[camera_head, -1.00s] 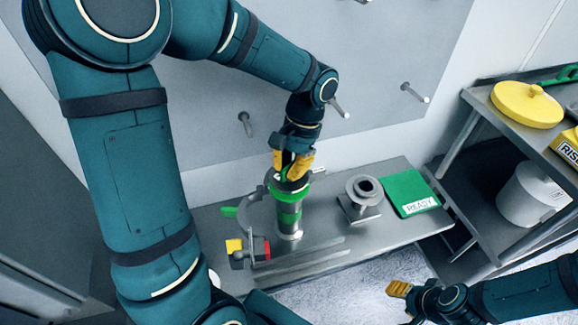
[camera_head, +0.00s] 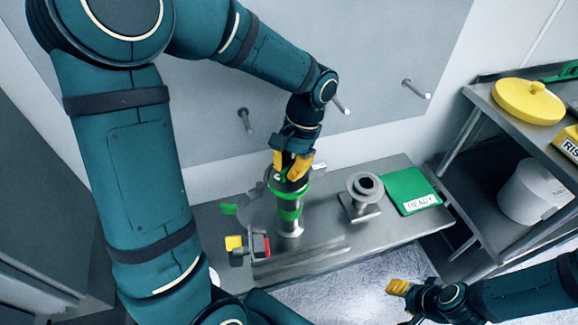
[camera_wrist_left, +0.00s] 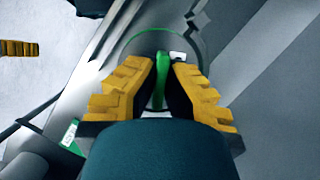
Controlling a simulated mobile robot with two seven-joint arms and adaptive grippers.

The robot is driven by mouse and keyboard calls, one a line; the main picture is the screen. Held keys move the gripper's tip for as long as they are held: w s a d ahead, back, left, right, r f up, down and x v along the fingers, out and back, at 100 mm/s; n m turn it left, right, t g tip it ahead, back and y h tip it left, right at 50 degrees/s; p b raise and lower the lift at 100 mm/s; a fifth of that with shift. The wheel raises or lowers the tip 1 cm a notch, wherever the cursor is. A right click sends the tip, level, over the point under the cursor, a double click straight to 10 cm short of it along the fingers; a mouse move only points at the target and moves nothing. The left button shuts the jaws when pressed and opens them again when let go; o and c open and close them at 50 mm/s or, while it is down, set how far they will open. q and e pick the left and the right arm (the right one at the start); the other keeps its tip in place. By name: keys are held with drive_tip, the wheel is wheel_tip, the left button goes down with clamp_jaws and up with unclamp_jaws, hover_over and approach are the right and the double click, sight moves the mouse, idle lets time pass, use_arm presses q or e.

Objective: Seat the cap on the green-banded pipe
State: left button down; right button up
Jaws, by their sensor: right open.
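The green-banded pipe (camera_head: 289,213) stands upright on the grey bench, a metal cylinder with green bands. The cap, with its upright green handle (camera_wrist_left: 160,82), is at the pipe's top end; the gripper hides much of it, and I cannot tell whether it is fully seated. My left gripper (camera_head: 291,172) points down over the pipe top. In the left wrist view its yellow fingers with dark pads are closed on both sides of the green handle (camera_wrist_left: 159,70). My right gripper (camera_head: 398,288) is open and empty at the lower right, away from the bench.
A clamp with a green lever (camera_head: 229,209) and a red-and-yellow part (camera_head: 247,246) sit close left. A shelf (camera_head: 500,115) with a yellow lid (camera_head: 528,101) stands at right.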

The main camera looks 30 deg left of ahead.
use_arm(q)
drive_tip(key=shift+f+b, duration=0.3)
drive_tip(key=shift+f, duration=0.2)
drive_tip(key=c, duration=1.1)
unclamp_jaws()
drive_tip(key=shift+o, duration=0.2)
drive_tip(key=v, duration=1.2)
drive_tip(key=shift+s+d, duration=0.1)
